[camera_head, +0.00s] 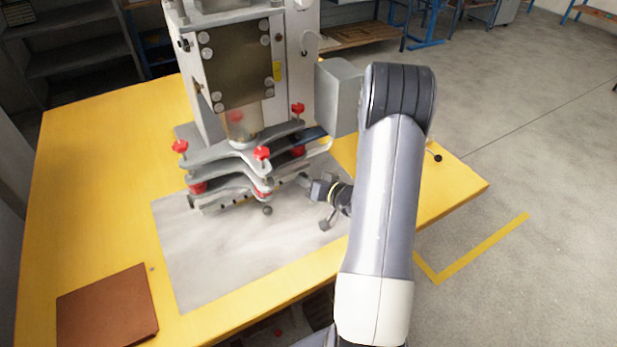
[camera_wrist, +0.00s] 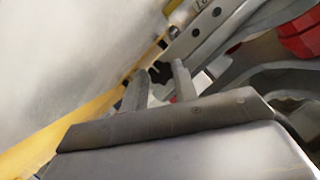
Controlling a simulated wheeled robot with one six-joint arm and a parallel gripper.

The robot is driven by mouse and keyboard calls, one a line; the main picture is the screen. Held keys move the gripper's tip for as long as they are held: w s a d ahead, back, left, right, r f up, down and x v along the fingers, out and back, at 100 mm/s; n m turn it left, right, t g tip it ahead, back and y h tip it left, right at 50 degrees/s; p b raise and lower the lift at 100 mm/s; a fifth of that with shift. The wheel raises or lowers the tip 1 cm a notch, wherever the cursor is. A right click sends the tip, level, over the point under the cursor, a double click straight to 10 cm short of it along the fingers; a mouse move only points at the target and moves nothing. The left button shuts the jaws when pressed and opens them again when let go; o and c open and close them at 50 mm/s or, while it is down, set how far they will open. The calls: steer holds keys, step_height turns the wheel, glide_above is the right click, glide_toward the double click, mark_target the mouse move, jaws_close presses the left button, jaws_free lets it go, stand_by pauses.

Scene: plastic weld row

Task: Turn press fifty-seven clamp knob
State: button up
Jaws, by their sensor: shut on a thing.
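The press (camera_head: 235,75) stands on the yellow table, with grey clamp plates (camera_head: 225,152) and several red knobs (camera_head: 262,153) at its lower part. My gripper (camera_head: 304,180) reaches in low at the right side of these plates, and the arm comes from the right. In the wrist view my two fingers (camera_wrist: 160,82) stand on either side of a small dark knob (camera_wrist: 160,72) beside a grey bar with holes (camera_wrist: 205,30). The gripper is shut on this dark knob. Its grip is hidden in the head view. A red knob (camera_wrist: 300,35) shows at the wrist view's upper right.
A grey sheet (camera_head: 235,255) lies on the yellow table (camera_head: 85,190) before the press. A brown board (camera_head: 107,308) lies at the front left. A grey box (camera_head: 338,95) on the press stands close to my arm. The floor to the right is open.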

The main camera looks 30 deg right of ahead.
steer(key=shift+m, duration=0.4)
steer(key=o, duration=1)
steer(key=shift+c, duration=0.2)
steer(key=v, duration=1)
steer(key=shift+s+d, duration=0.2)
steer(key=shift+s, duration=0.15)
steer(key=shift+r, duration=0.1)
steer(key=x, duration=1.1)
steer(key=shift+a, duration=0.1)
steer(key=shift+s, duration=0.1)
steer(key=shift+r, duration=0.1)
